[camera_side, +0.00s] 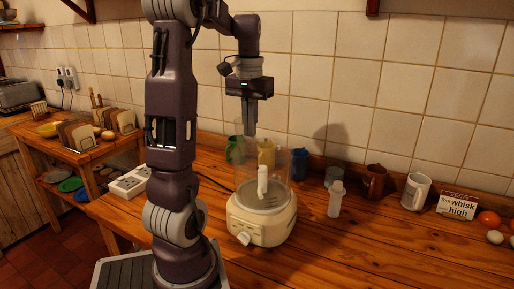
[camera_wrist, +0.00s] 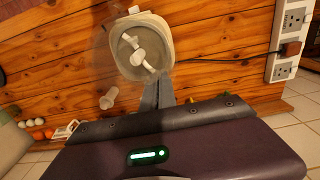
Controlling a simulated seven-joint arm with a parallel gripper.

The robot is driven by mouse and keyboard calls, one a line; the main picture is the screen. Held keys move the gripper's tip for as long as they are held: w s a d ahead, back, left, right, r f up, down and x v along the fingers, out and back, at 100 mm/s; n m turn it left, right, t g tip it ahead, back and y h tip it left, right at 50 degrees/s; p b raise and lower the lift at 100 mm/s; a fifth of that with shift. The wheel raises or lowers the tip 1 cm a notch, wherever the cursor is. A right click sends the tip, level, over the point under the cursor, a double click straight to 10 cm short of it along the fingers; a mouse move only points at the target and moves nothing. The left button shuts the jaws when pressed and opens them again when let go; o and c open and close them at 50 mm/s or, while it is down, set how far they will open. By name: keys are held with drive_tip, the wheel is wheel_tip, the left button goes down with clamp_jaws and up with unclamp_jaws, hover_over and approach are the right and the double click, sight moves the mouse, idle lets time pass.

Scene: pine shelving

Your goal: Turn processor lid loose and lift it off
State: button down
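The food processor has a cream base (camera_side: 262,226) with a dial at its front and a clear bowl (camera_side: 283,168) on top. A white upright piece (camera_side: 262,180) stands inside the bowl. I cannot make out a separate lid edge; anything clear on the bowl's top blends with it. In the wrist view the processor base (camera_wrist: 165,38) is at the top centre, with the white piece (camera_wrist: 137,50) inside. My gripper (camera_side: 249,134) points down above the bowl, apart from it and holding nothing. In the wrist view its grey fingers (camera_wrist: 157,88) appear together.
A small white bottle (camera_side: 336,200) stands right of the processor. A power strip (camera_side: 129,183) lies left. The front right counter is clear.

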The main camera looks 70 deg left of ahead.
drive_tip(key=shift+s+d+f, duration=0.1)
drive_tip(key=shift+s+d, duration=0.15)
drive_tip(key=shift+s, duration=0.15)
idle(0.3)
wheel_tip(320, 180, up, 5)
drive_tip(key=shift+r, duration=0.1)
idle(0.3)
